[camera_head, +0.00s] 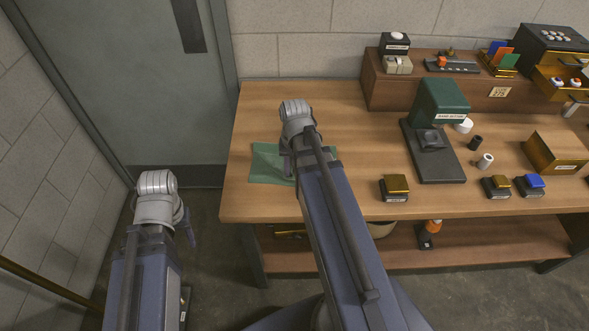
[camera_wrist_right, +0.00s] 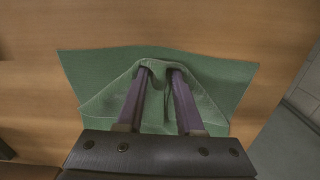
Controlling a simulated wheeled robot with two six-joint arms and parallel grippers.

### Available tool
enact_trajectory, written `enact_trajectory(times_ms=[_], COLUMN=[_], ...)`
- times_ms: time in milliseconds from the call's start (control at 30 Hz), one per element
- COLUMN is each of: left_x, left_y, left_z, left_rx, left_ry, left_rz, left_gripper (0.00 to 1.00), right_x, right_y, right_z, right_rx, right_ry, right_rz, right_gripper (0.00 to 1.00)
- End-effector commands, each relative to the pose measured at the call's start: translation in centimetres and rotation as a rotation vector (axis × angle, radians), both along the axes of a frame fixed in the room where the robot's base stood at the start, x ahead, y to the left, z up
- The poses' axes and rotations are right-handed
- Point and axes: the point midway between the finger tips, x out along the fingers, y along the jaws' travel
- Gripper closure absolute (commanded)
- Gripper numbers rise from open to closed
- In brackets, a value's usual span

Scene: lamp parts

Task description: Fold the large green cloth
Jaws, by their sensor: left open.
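The green cloth (camera_head: 268,165) lies at the left front of the wooden table, partly hidden by my right arm in the head view. In the right wrist view, the cloth (camera_wrist_right: 215,78) has a raised, bunched part around my fingertips and creases running outward from it. My right gripper (camera_wrist_right: 161,70) is over the cloth, its two purple fingers apart with bunched cloth between and around the tips. Whether the fingers press on the cloth is unclear. My left gripper (camera_head: 191,230) hangs open and empty left of the table, away from the cloth.
A green-topped machine (camera_head: 440,100) on a dark base stands right of my right arm. Small yellow-topped (camera_head: 396,185) and blue-topped blocks sit along the front edge. A raised wooden shelf (camera_head: 480,90) is at the back. The table is bare behind the cloth.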

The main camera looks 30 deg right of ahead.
Motion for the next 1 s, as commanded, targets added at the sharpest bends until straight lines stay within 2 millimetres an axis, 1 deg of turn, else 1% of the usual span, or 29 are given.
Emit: enact_trajectory(times_ms=[33, 67, 800, 833, 1000], left_x=[0.0, 0.0, 0.0, 0.0, 0.0], left_y=[0.0, 0.0, 0.0, 0.0, 0.0], left_z=[0.0, 0.0, 0.0, 0.0, 0.0], left_rx=[0.0, 0.0, 0.0, 0.0, 0.0], left_ry=[0.0, 0.0, 0.0, 0.0, 0.0], left_rz=[0.0, 0.0, 0.0, 0.0, 0.0], left_gripper=[0.5, 0.5, 0.5, 0.5, 0.5], right_x=[0.0, 0.0, 0.0, 0.0, 0.0], right_y=[0.0, 0.0, 0.0, 0.0, 0.0], right_z=[0.0, 0.0, 0.0, 0.0, 0.0], right_rx=[0.0, 0.0, 0.0, 0.0, 0.0], right_ry=[0.0, 0.0, 0.0, 0.0, 0.0], right_rz=[0.0, 0.0, 0.0, 0.0, 0.0], right_gripper=[0.59, 0.57, 0.02, 0.0, 0.0])
